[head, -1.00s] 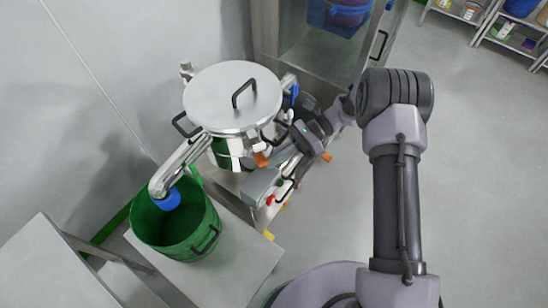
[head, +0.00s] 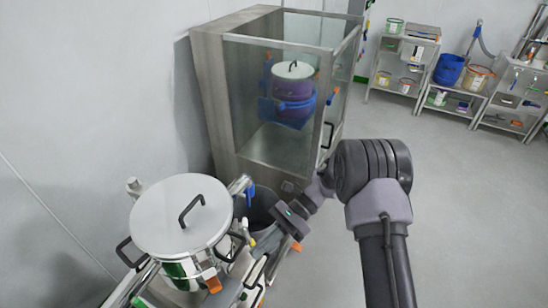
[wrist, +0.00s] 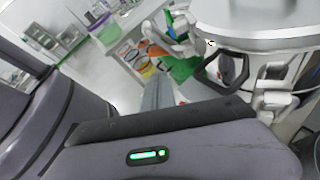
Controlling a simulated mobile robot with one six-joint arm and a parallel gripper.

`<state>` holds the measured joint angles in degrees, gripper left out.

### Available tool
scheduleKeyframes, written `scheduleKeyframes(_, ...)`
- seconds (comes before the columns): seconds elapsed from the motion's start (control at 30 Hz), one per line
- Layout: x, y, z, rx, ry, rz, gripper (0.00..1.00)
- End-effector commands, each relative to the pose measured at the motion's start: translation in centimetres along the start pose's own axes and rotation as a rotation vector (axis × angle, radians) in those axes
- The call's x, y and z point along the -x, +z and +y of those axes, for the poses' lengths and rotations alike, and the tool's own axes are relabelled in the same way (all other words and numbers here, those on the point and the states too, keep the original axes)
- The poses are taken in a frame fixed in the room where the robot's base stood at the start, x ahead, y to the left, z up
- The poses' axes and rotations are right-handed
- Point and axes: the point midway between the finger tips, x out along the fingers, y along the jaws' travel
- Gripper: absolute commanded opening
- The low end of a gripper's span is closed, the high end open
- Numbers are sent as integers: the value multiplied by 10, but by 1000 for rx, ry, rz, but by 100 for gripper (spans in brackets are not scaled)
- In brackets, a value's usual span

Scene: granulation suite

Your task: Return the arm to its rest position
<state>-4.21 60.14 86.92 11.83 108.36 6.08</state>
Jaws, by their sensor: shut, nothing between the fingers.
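My gripper (head: 243,284) is at the lower middle of the head view, beside the lidded steel pot (head: 182,220), with my arm bent above it on the right. Its fingertips are partly lost among the fittings near the bottom edge. In the wrist view the grey fingers (wrist: 158,94) are together with nothing between them. The pot's rim and black handle (wrist: 222,75) show at the right of the wrist view, close to the gripper. I cannot tell whether they touch.
A glass-fronted cabinet (head: 225,100) holding a purple and blue vessel (head: 292,95) stands behind. A dark bin (head: 258,208) is beside the pot. Shelves (head: 400,65) with tubs line the back right. The floor (head: 450,190) at right is clear.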

Motion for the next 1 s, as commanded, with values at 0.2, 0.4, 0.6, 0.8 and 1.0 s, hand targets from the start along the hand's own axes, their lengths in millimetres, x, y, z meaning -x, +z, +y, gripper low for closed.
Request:
scheduleKeyframes(0.2, 68, 78, 79, 355, -123, 466, 0)
scheduleKeyframes(0.4, 95, 110, 176, 657, -240, 961, 0)
scheduleKeyframes(0.6, 99, 106, 237, 840, -316, 1344, 0)
scheduleKeyframes(0.8, 100, 103, 251, 888, -334, 1461, 0)
scheduleKeyframes(1.0, 100, 103, 251, 887, -334, 1459, 0)
